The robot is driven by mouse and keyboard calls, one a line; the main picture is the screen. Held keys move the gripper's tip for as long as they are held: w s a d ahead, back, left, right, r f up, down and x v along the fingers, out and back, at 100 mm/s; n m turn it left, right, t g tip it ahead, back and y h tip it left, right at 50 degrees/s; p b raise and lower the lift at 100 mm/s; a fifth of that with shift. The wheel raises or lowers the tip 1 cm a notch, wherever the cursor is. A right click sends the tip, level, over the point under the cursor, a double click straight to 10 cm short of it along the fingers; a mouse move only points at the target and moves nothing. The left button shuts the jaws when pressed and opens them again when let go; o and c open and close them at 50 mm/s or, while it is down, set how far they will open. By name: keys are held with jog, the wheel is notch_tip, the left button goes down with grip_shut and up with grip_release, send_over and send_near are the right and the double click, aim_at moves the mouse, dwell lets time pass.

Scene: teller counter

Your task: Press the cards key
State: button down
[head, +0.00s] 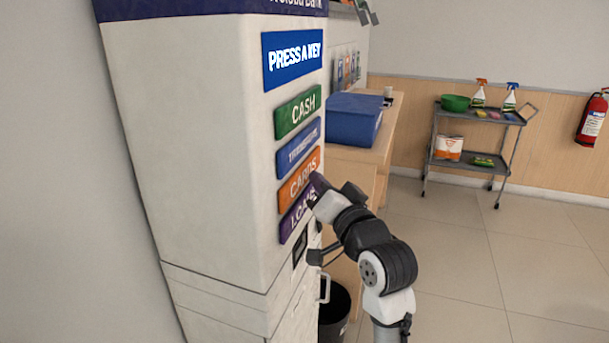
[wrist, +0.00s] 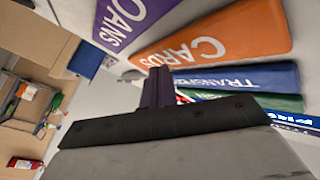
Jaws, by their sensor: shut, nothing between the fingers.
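The orange CARDS key (head: 299,181) is on the front of a white ticket machine in the head view, below the blue key and above the purple LOANS key (head: 296,215). In the wrist view the CARDS key (wrist: 215,45) lies just beyond my fingertips. My gripper (head: 318,186) is shut and empty, at the right edge of the CARDS and LOANS keys. In the wrist view its dark fingers (wrist: 158,85) point toward the lower edge of the CARDS lettering. I cannot tell whether the tips touch the key.
The green CASH key (head: 298,112) and blue transfers key (head: 299,148) sit above. A blue PRESS A KEY sign (head: 293,55) tops the column. A wooden counter with a blue box (head: 354,119) stands behind; a trolley (head: 478,115) is at the back right. Floor at right is clear.

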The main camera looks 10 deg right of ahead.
jog(key=shift+w+a, duration=0.35)
jog(key=shift+a, duration=0.15)
dwell(1.0)
jog(key=shift+s+d, duration=0.1)
jog(key=shift+d, duration=0.05)
jog(key=shift+s+d, duration=0.4)
jog(key=shift+d, duration=0.2)
jog(key=shift+s+d+b, duration=0.25)
jog(key=shift+s+d, duration=0.45)
jog(key=shift+d, duration=0.35)
jog(key=shift+s+d+b, duration=0.25)
jog(key=shift+s+d, duration=0.45)
jog(key=shift+d, duration=0.35)
